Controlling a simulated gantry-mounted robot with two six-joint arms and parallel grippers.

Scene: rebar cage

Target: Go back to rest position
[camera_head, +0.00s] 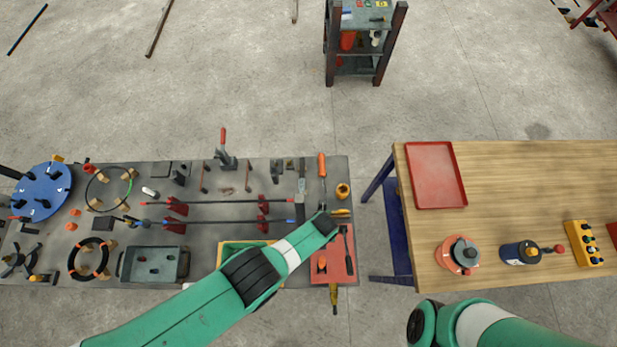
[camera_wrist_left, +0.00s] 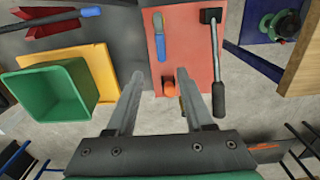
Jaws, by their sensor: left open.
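My left arm (camera_head: 215,297), green with black and white bands, reaches from the bottom left over the front of the grey workbench (camera_head: 300,225). Its hand cannot be made out in the head view. In the left wrist view my left gripper (camera_wrist_left: 160,74) is open, with nothing between its two fingers. The fingertips appear over the near edge of the red mat (camera_wrist_left: 185,50), which also shows in the head view (camera_head: 343,268). Part of my green right arm (camera_head: 490,326) shows at the bottom right. My right gripper is out of view.
A green bin (camera_wrist_left: 50,92) lies left of my fingers. A black-handled tool (camera_wrist_left: 216,65) and a blue-handled tool (camera_wrist_left: 159,35) lie on the mat. A wooden table (camera_head: 520,180) stands right, beyond a gap. Concrete floor behind is mostly clear.

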